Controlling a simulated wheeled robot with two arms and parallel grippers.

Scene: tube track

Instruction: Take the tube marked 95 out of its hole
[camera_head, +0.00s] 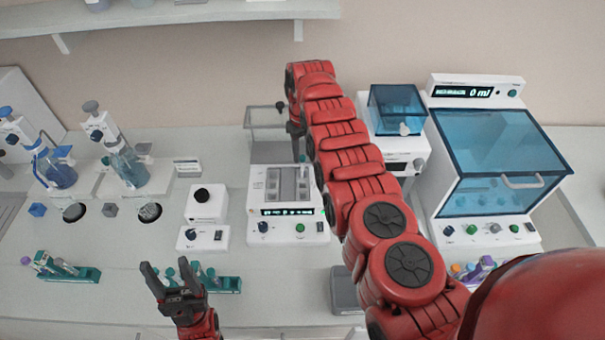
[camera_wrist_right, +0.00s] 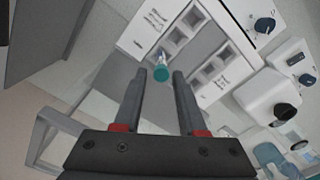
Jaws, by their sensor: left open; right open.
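One tube with a teal cap (camera_wrist_right: 161,73) stands in a hole of the white block device (camera_head: 262,225). No 95 mark is readable on it. In the right wrist view its cap shows between the fingertips of my right gripper (camera_wrist_right: 159,88), which is open and empty; whether the fingers are level with the cap I cannot tell. In the head view the right gripper (camera_head: 298,150) points down over the back right of the block, and the tube is mostly hidden. My left gripper (camera_head: 168,280) is open at the front, near a green rack (camera_head: 222,285).
Empty square holes (camera_wrist_right: 214,74) lie beside the tube. A clear open box (camera_head: 265,118) stands behind the device. A knobbed unit (camera_head: 204,205) is to its left, and a blue-windowed cabinet (camera_head: 495,150) is to the right. Another green tube rack (camera_head: 70,272) lies at front left.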

